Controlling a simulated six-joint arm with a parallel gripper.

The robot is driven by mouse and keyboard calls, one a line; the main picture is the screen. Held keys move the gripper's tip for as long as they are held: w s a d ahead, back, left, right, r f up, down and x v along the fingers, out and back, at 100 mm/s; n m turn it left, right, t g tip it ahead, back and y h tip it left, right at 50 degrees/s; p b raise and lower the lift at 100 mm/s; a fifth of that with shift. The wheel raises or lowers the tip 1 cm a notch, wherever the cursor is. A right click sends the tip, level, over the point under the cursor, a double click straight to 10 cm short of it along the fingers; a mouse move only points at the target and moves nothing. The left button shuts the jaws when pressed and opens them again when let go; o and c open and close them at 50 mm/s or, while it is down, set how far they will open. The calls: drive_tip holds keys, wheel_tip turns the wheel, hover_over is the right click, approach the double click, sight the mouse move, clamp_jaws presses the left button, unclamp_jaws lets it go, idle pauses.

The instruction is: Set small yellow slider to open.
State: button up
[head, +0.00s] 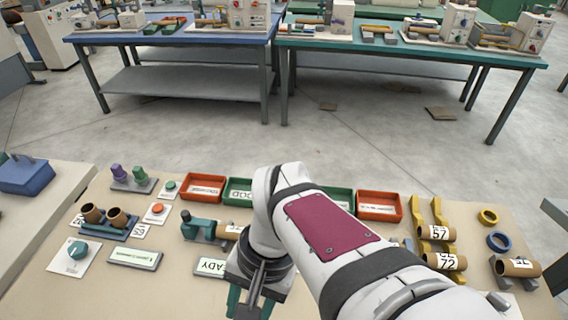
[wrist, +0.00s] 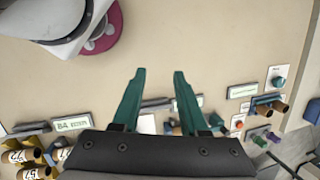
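I cannot make out a small yellow slider in either view. My arm covers part of the bench in the head view, so it may be hidden there. My gripper (wrist: 159,74) shows in the wrist view with two teal fingers apart and nothing between them. In the head view my gripper is over the near middle of the bench, pointing down, with its fingertips not clearly visible.

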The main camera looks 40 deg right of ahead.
drive_tip(key=shift+o, duration=0.8)
drive_tip(key=w+d+m+t+y, duration=0.1)
drive_tip(key=w+d+m, duration=0.2)
drive_tip(key=d+m, duration=0.2)
drive_tip(key=shift+d+f, duration=0.15)
drive_tip(key=shift+d, duration=0.05)
drive_tip(key=d+f+m+t, duration=0.2)
drive_tip(key=d+m+t, duration=0.3)
drive_tip(key=d+m, duration=0.7)
drive_tip(key=s+d+f+m+t+h, duration=0.1)
drive_tip(key=s+d+f+m+h, duration=0.2)
drive_tip(key=d, duration=0.5)
drive_tip(key=s+d+f+m+t, duration=0.1)
drive_tip(key=s+d+m+t, duration=0.15)
drive_tip(key=s+d, duration=0.35)
drive_tip(key=shift+m+g, duration=0.35)
drive_tip(key=shift+m, duration=0.1)
drive_tip(key=x, duration=0.5)
drive_tip(key=d+x, duration=0.1)
drive_tip(key=x, duration=0.9)
drive_tip(key=shift+w+d+r, duration=0.2)
drive_tip(key=shift+w+r, duration=0.1)
drive_tip(key=shift+w, duration=0.1)
drive_tip(key=shift+w+f, duration=0.2)
drive_tip(key=shift+w, duration=0.05)
clamp_jaws()
drive_tip(key=shift+a, duration=0.1)
